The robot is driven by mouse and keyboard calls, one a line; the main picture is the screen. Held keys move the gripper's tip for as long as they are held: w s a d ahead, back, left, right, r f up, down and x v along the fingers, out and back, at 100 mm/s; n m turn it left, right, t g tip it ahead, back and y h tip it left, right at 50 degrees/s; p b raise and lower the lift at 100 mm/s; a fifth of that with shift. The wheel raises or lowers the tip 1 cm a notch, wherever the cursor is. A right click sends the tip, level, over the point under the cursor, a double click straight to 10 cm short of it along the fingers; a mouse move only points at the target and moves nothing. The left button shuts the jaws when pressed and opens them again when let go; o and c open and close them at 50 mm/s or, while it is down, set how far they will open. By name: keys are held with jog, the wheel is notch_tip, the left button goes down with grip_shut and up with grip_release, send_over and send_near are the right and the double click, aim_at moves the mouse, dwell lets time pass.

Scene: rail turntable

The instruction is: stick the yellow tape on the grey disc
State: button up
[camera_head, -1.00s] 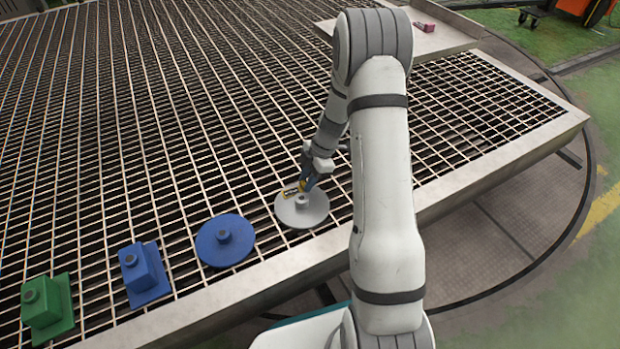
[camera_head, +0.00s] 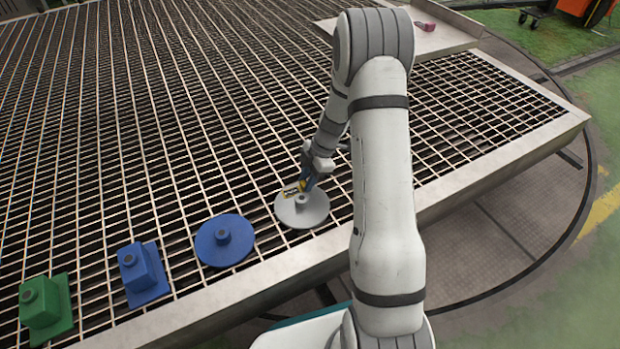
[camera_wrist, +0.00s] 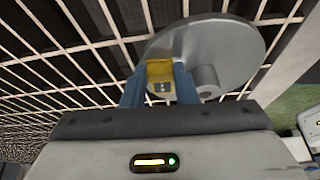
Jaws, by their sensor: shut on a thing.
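The grey disc (camera_head: 314,214) lies on the metal grating, with a short grey knob at its centre. It also fills the top of the wrist view (camera_wrist: 235,40). My gripper (camera_head: 304,185) is at the far left side of the disc, and its blue fingers (camera_wrist: 160,88) are shut on the yellow tape (camera_wrist: 160,70). I cannot tell whether the tape touches the disc.
A blue disc (camera_head: 225,254), a blue block (camera_head: 143,272) and a green block (camera_head: 45,306) stand left of the grey disc along the grating's front edge. A pink object (camera_head: 425,26) lies on a metal shelf (camera_head: 440,42) at the back. The grating (camera_head: 120,130) behind is clear.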

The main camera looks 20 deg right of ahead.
jog(key=shift+f, duration=0.1)
dwell(0.4)
jog(key=o, duration=1)
jog(key=p+v, duration=0.3)
jog(key=v, duration=0.5)
jog(key=shift+a, duration=0.1)
